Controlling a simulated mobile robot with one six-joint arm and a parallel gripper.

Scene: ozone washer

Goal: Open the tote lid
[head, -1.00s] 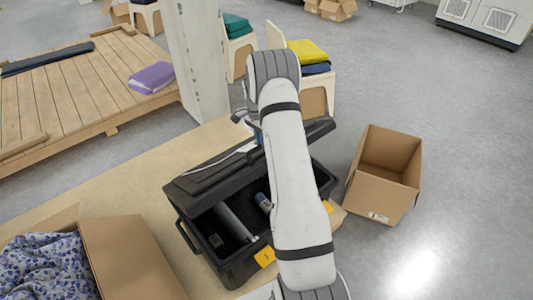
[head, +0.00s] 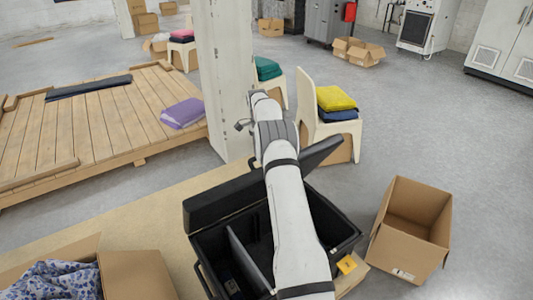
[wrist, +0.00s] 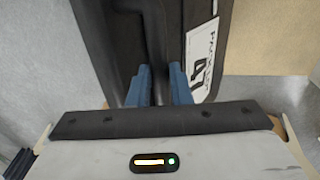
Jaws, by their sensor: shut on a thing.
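The black tote (head: 348,232) stands open on the tan surface, with dark dividers and contents inside. Its black lid (head: 226,199) is raised along the far side, and a tilted dark panel shows to the right of my arm. My arm hides the middle of the lid and, in the head view, my gripper's fingers. In the wrist view my gripper (wrist: 158,87) has its blue fingers shut on a narrow dark part of the lid (wrist: 191,60). A white printed label (wrist: 202,58) lies just right of the fingers.
An open cardboard box (head: 413,225) stands right of the tote. Another box (head: 140,277) with patterned cloth is at the lower left. A pale pillar (head: 224,80) and a chair with yellow and blue cloths (head: 337,100) stand beyond.

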